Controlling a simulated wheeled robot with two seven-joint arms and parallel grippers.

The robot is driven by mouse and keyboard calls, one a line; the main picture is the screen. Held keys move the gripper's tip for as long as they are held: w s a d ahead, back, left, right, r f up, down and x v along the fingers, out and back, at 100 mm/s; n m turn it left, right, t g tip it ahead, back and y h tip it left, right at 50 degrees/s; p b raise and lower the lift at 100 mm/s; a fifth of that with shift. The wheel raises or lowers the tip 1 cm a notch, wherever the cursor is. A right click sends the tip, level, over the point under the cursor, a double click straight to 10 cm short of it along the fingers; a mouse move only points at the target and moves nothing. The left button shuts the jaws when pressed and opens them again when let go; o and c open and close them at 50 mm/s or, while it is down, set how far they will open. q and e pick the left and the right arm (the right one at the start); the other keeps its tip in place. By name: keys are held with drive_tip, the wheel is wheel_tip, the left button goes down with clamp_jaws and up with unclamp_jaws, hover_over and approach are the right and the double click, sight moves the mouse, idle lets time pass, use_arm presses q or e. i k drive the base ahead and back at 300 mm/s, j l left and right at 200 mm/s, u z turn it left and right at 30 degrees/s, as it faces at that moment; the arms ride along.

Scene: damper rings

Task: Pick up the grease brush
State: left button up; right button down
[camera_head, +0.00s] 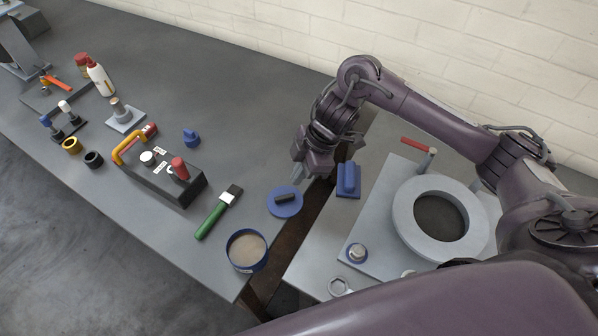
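The grease brush (218,212) lies flat on the grey bench. It has a green handle, a pale ferrule and dark bristles pointing up and to the right. It lies between the control box and the round tin. My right gripper (298,176) hangs above the bench's right edge, to the right of the brush and apart from it. Its fingers point down and left. They are small and partly overlapped, so I cannot tell whether they are open or shut. My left gripper is not in view.
A blue disc (273,204) with a dark handle and a tin (261,266) lie right of the brush. A control box (188,192) with a yellow handle stands left. A dark gap (312,230) separates the bench from the plate with a large grey ring (405,222).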

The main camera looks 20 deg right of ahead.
sight(228, 198)
drive_tip(key=k+j, duration=0.25)
drive_tip(key=k, duration=0.2)
drive_tip(key=k+j, duration=0.25)
drive_tip(key=k, duration=0.2)
drive_tip(key=k+j, duration=0.25)
drive_tip(key=k, duration=0.25)
